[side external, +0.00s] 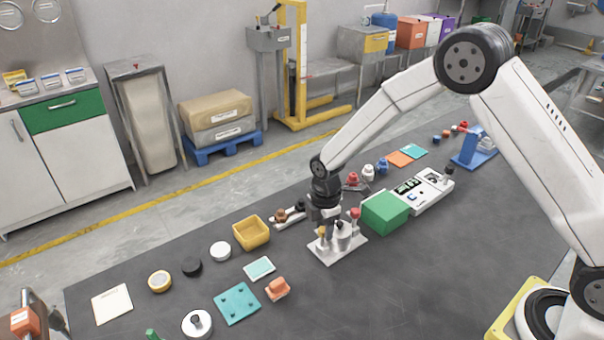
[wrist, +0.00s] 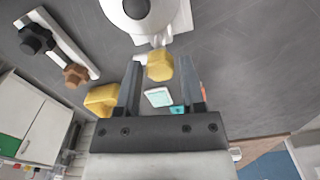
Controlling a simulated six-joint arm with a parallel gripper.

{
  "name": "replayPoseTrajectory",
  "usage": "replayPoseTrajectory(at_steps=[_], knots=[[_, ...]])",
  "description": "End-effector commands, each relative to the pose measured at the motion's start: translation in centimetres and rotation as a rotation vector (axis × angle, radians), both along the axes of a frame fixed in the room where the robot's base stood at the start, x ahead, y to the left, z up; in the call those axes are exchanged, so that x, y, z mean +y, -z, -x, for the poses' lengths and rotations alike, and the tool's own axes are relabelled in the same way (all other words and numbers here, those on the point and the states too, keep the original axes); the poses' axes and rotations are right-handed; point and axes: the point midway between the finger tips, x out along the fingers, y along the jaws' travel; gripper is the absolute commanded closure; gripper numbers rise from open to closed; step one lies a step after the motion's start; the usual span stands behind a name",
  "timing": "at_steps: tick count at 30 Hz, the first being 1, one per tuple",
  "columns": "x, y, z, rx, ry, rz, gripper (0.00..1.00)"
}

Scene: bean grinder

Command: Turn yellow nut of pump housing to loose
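The yellow hex nut (wrist: 160,65) stands near the front of the pump housing (wrist: 165,28) in the wrist view. In the side view the yellow nut (side external: 322,231) shows small at the left of the housing's metal base plate (side external: 336,256). My gripper (wrist: 160,60) has one dark finger on each side of the nut, with a narrow gap seeming to show at both sides. In the side view my gripper (side external: 326,212) points down over the housing, and its fingertips are hard to make out there. My gripper looks empty.
A green block (side external: 385,212) stands close to the right of the housing. A yellow bin (side external: 251,232) and a rail with dark and brown knobs (side external: 288,215) lie to the left. A red knob (side external: 355,213) rises beside my gripper. The front right of the dark table is clear.

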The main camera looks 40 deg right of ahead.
Motion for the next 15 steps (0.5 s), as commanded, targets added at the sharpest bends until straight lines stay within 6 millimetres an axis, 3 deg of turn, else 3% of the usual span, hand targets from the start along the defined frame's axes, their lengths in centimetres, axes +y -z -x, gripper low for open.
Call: replayPoseTrajectory(at_steps=[2, 15], knots=[[0.01, 0.00, 0.00, 0.000, 0.001, 0.000, 0.27], [0.06, -0.42, -0.07, -0.002, 0.002, -0.002, 0.27]])
